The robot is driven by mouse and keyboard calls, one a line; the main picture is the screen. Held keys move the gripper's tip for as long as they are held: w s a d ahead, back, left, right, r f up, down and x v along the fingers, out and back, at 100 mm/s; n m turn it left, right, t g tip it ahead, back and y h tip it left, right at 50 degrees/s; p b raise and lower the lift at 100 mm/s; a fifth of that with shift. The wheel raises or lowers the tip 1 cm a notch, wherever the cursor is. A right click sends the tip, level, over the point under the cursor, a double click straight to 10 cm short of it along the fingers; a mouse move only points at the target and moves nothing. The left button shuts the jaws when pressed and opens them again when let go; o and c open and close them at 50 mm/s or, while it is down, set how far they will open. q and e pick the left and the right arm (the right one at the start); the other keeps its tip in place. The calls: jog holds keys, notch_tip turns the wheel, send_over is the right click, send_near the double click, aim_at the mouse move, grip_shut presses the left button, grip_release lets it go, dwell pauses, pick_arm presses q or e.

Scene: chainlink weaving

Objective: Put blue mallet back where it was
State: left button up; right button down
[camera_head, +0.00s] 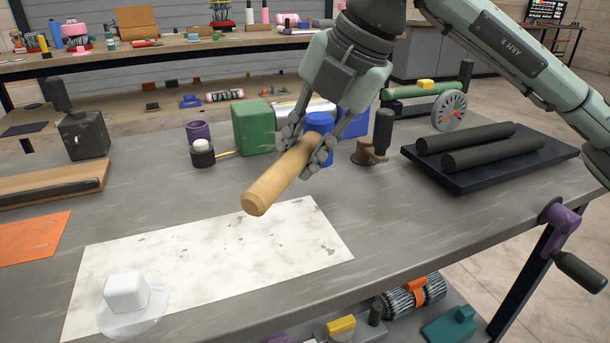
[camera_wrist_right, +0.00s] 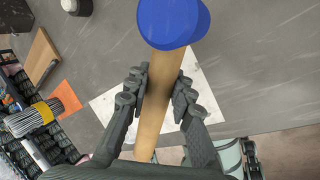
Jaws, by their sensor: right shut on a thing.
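The blue mallet has a blue head (camera_head: 320,121) and a pale wooden handle (camera_head: 268,190). My right gripper (camera_head: 306,150) is shut on the handle close to the head. It holds the mallet tilted above the grey workbench, handle end toward the front left. In the right wrist view the blue head (camera_wrist_right: 170,22) is at the top, and the handle (camera_wrist_right: 155,110) passes between the fingers (camera_wrist_right: 158,88). The gap under the mallet is hard to judge.
A green block (camera_head: 253,128) and a dark-handled tool (camera_head: 382,132) stand behind the mallet. A black tray (camera_head: 470,183) with dark rods lies right. A stained white sheet (camera_head: 220,255) lies in front, with a white hat-shaped piece (camera_head: 128,300). The bench right of the sheet is clear.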

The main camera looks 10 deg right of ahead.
jog(key=shift+w+d+f, duration=0.1)
jog(key=shift+d+f, duration=0.2)
jog(key=shift+f, duration=1.8)
jog(key=shift+f, duration=0.15)
jog(key=c, duration=1.3)
grip_release()
jog(key=v, duration=1.2)
